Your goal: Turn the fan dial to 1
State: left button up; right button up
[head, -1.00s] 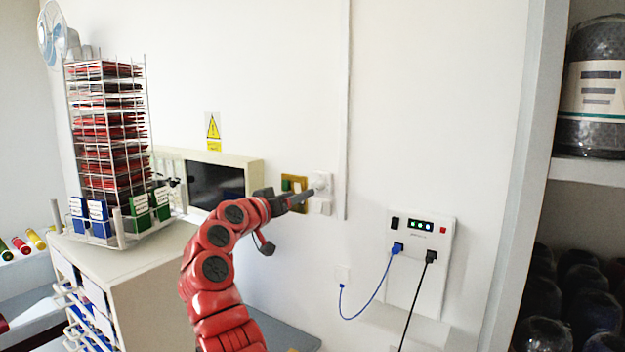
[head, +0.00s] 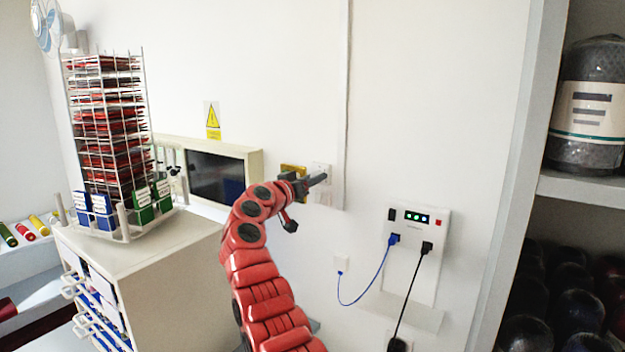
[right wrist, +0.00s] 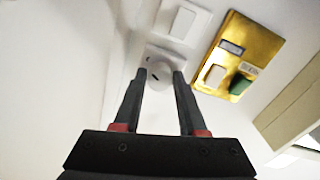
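The fan dial is a white round knob (right wrist: 160,72) on a white wall plate, seen in the right wrist view between my fingertips. In the head view its plate (head: 320,168) shows just above my right gripper (head: 314,182), which partly covers that spot. In the right wrist view the right gripper (right wrist: 160,78) is open, with one finger on each side of the knob. I cannot tell whether the fingers touch it or where its mark points. A white fan (head: 46,24) is mounted high at the far left. My left gripper is not in view.
A brass plate (right wrist: 242,50) with a white and a green switch is beside the dial, and a white rocker switch (right wrist: 184,22) adjoins it. A socket panel (head: 415,250) with blue and black cables hangs to the right. A swatch rack (head: 112,130) stands left.

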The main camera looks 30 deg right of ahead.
grip_shut()
jog(key=n+b, duration=0.7)
jog(key=n, duration=0.9)
dwell(0.4)
dwell(0.5)
jog(key=shift+o, duration=2.4)
grip_release()
